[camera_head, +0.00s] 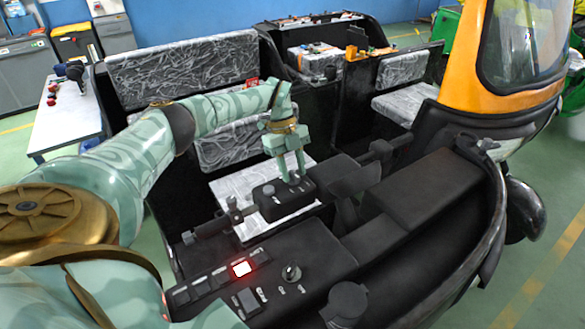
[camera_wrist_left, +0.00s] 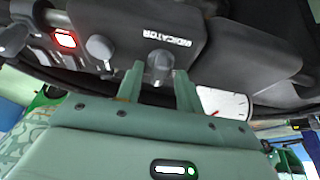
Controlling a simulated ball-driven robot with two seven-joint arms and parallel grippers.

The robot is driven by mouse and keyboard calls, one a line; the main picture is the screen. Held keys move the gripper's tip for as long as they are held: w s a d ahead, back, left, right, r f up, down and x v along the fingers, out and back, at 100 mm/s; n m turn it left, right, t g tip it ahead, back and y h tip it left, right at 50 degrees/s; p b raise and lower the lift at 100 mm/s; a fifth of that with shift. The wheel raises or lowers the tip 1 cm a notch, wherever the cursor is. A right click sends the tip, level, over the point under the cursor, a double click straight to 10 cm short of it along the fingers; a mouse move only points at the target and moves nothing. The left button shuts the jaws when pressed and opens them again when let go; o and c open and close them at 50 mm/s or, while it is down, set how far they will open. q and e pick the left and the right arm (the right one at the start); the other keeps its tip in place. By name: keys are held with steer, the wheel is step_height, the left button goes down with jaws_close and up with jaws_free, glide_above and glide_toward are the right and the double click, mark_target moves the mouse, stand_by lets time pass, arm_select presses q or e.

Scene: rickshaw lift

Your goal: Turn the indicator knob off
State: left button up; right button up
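The indicator knob (camera_wrist_left: 159,68) is a small grey knob on a dark control box with the printed word "INDICATOR" beside it in the left wrist view. The black control box (camera_head: 272,203) sits on the handlebar in the head view. My left gripper (camera_head: 292,177) points down at this box. In the left wrist view the fingers of my left gripper (camera_wrist_left: 160,85) are apart, one on each side of the knob. I cannot tell whether they touch it. The knob is not clear in the head view behind the fingers. My right gripper is not in view.
A red lit button (camera_head: 242,268) and a round switch (camera_head: 291,272) are on the dash panel near the handlebar. The handlebar's left grip (camera_head: 207,229) reaches out to the left. Silver-covered seats (camera_head: 182,68) stand behind. A side table (camera_head: 68,118) is at the left.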

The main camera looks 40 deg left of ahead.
arm_select(q)
steer(key=v, duration=1.6)
steer(key=shift+a, duration=0.15)
